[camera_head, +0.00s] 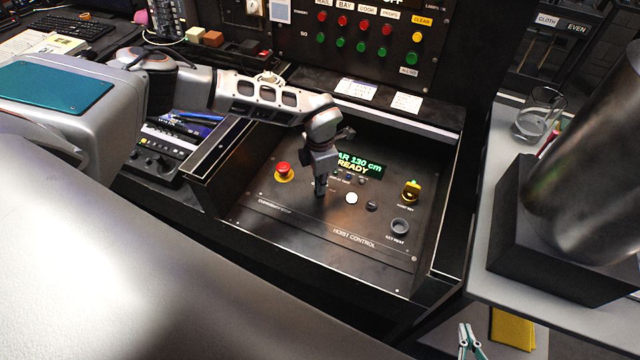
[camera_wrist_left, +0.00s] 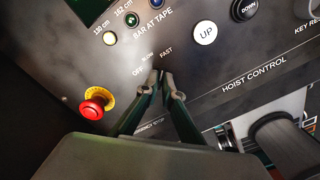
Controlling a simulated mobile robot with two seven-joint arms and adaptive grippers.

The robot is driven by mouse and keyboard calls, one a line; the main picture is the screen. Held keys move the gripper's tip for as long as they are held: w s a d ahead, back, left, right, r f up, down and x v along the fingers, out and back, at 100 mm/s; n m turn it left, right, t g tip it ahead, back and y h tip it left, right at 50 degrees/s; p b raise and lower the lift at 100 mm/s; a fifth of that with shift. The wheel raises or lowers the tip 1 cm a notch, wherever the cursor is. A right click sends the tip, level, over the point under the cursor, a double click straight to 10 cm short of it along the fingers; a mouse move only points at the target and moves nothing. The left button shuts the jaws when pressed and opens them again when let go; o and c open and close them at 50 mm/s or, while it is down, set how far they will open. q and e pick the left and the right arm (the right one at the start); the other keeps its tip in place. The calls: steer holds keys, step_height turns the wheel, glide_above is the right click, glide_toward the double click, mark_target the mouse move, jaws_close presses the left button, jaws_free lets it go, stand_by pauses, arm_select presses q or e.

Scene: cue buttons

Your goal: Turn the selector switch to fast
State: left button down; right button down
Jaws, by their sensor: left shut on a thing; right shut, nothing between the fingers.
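The hoist control panel (camera_head: 300,220) is a dark sloped plate. In the left wrist view the labels OFF, SLOW and FAST (camera_wrist_left: 166,51) arc above my left fingertips (camera_wrist_left: 160,88). My left gripper (camera_head: 320,190) reaches down to the panel and is shut on the selector switch there. The fingers hide the knob, so I cannot tell where it points. My right gripper (camera_head: 468,332) shows only its teal tips at the lower edge, shut and empty, well away from the panel.
A red emergency stop (camera_head: 283,170) stands left of the left gripper, and a white UP button (camera_head: 351,198) to its right. A yellow key switch (camera_head: 411,190) is further right. Raised walls frame the panel. A glass (camera_head: 538,115) stands on the right-hand surface.

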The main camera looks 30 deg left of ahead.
stand_by(0.4)
arm_select(q)
steer(key=c, duration=2.2)
jaws_free()
step_height(320, 180, up, 12)
steer(key=shift+r, duration=0.1)
steer(key=shift+s, duration=0.1)
